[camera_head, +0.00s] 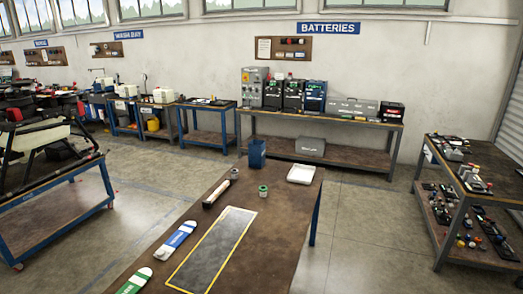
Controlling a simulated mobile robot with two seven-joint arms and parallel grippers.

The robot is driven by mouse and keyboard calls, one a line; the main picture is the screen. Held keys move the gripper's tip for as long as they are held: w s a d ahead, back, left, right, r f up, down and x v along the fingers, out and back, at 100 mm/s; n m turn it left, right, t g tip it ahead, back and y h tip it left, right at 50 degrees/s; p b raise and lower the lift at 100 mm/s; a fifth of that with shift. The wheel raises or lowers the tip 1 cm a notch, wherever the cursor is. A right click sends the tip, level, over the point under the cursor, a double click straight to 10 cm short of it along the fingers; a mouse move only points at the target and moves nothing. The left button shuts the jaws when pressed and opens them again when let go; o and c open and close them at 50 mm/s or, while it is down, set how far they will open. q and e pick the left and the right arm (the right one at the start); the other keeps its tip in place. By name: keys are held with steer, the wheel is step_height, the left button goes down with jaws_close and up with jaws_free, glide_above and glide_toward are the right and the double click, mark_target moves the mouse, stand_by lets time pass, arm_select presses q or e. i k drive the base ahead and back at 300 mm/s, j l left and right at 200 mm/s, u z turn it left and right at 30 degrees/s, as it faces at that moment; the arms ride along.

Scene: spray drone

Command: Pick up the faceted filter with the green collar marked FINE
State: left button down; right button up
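A small pale cylinder with a green band (263,191) stands upright on the brown table near its far end. It may be the filter with the green collar. It is too small to tell whether it is faceted, and no FINE marking can be read. A flat white piece with a green label (134,281) lies at the table's near left. A similar piece with a blue label (175,240) lies just beyond it. Neither label can be read. No gripper is in view.
The brown table (285,228) also holds a yellow-edged dark mat (214,250), a dark bar with a pale end (216,193), a grey cylinder (234,174), a blue container (256,153) and a white tray (301,174). Its right side is clear. Shelves (470,190) stand farther right.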

mark_target(263, 190)
steer(key=i, duration=2.3)
steer(key=i+u, duration=0.15)
steer(key=i, duration=0.45)
steer(key=i+l+u, duration=0.15)
steer(key=i, duration=0.4)
steer(key=i+l+u, duration=0.15)
steer(key=i, duration=0.45)
steer(key=l, duration=0.1)
